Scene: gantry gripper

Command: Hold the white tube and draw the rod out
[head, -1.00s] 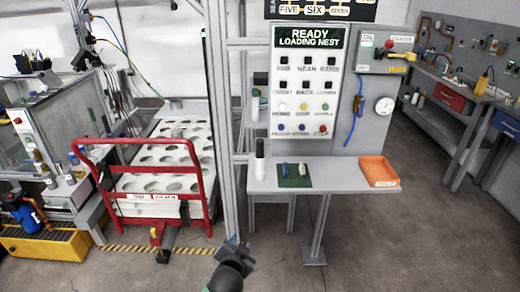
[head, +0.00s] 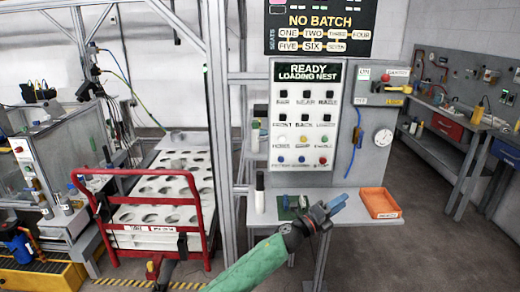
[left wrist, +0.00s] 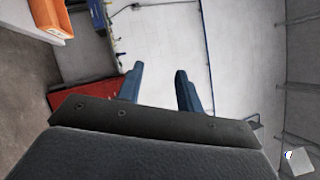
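A white tube (head: 260,203) with a black upper part (head: 260,181) stands upright at the left end of the grey bench in the head view. I cannot tell whether the black part is the rod. My left gripper (head: 339,202) is to its right, in front of the bench, with its blue fingers pointing up and right, away from the tube. The left wrist view shows the fingers (left wrist: 159,72) apart with nothing between them. The tube is not in that view. My right gripper is not in view.
A green mat (head: 283,212) with small items is partly hidden behind my left gripper. An orange tray (head: 380,203) lies on the bench's right end. A button panel (head: 305,115) rises behind the bench. A red cart (head: 207,215) and a metal post (head: 218,130) stand left.

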